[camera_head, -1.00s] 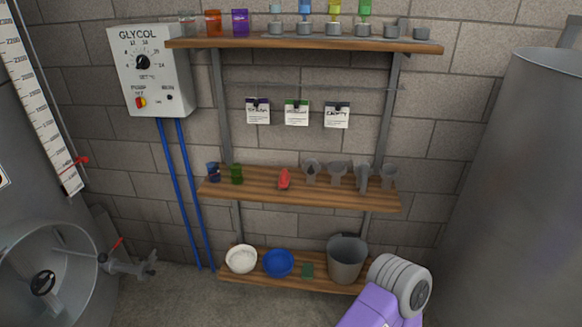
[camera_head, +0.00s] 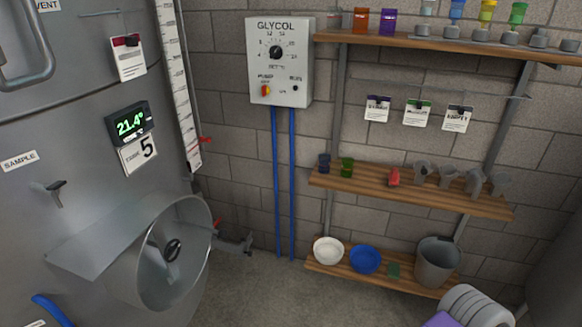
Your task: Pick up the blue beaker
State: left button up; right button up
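A small dark blue vessel (camera_head: 324,163), which looks like the blue beaker, stands at the left end of the middle wooden shelf (camera_head: 440,198). A small green vessel (camera_head: 346,167) stands just to its right. The blue vessel is too small in view to make out its details. Neither of my grippers is in view. Only a purple and grey part of my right arm shows at the bottom right, well apart from the vessel.
A red item (camera_head: 393,177) and several grey fittings share the middle shelf. Above are bottles and jars on the top shelf (camera_head: 400,41). Below are a white bowl (camera_head: 328,250), a blue bowl (camera_head: 365,260) and a grey bucket (camera_head: 436,262). A steel tank (camera_head: 70,215) with an open hatch stands left.

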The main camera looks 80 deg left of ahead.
aim_at(324, 164)
jog(key=k, duration=0.9)
jog(key=u, duration=2.2)
jog(key=i, duration=0.9)
jog(key=u, duration=0.05)
